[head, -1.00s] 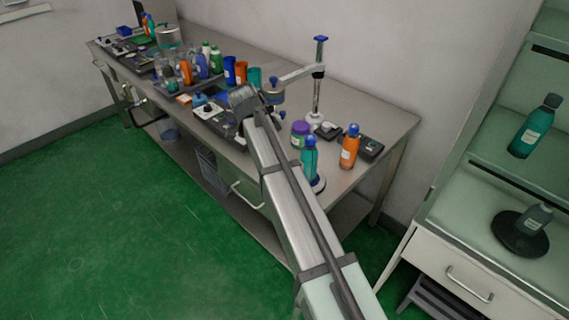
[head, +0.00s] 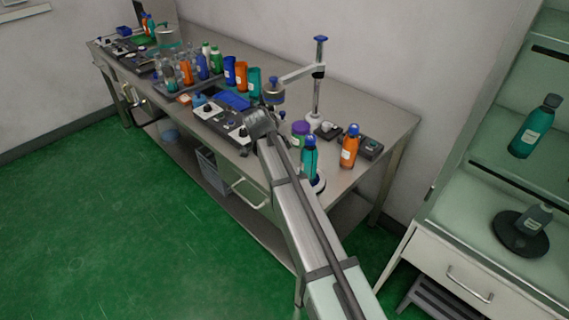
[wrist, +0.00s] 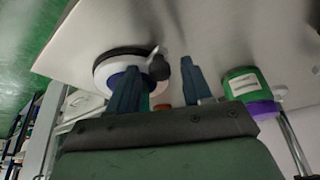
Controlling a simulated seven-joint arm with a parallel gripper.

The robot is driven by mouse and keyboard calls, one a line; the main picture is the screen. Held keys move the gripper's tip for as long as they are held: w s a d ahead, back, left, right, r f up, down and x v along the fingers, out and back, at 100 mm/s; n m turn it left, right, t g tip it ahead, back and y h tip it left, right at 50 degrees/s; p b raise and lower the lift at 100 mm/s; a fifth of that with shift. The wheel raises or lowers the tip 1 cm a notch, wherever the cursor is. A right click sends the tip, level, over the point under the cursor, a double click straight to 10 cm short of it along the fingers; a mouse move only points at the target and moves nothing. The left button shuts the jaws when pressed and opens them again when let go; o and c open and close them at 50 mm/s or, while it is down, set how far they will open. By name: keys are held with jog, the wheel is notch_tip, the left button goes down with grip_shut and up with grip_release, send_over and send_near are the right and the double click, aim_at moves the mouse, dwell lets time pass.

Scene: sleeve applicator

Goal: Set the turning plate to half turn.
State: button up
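The turning plate (head: 320,186) is a white disc near the bench's front edge, mostly hidden in the head view by the teal bottle (head: 309,160) and my arm. In the wrist view the white disc (wrist: 103,76) shows with a blue middle and a dark knob (wrist: 158,68) at its rim. My gripper (wrist: 160,82) is open, its two fingers apart with nothing seen held. The left finger overlaps the disc in the picture; I cannot tell whether they touch. In the head view my gripper (head: 260,124) is over the bench, left of the plate.
A green jar with a purple lid (wrist: 248,92) stands near my right finger in the wrist view. An orange bottle (head: 349,148), dark boxes (head: 370,148) and a post with an arm (head: 317,80) are close by. Several bottles crowd the left.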

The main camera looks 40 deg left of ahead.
grip_shut()
jog(key=shift+s+d, duration=0.1)
jog(key=shift+s, duration=0.05)
dwell(0.6)
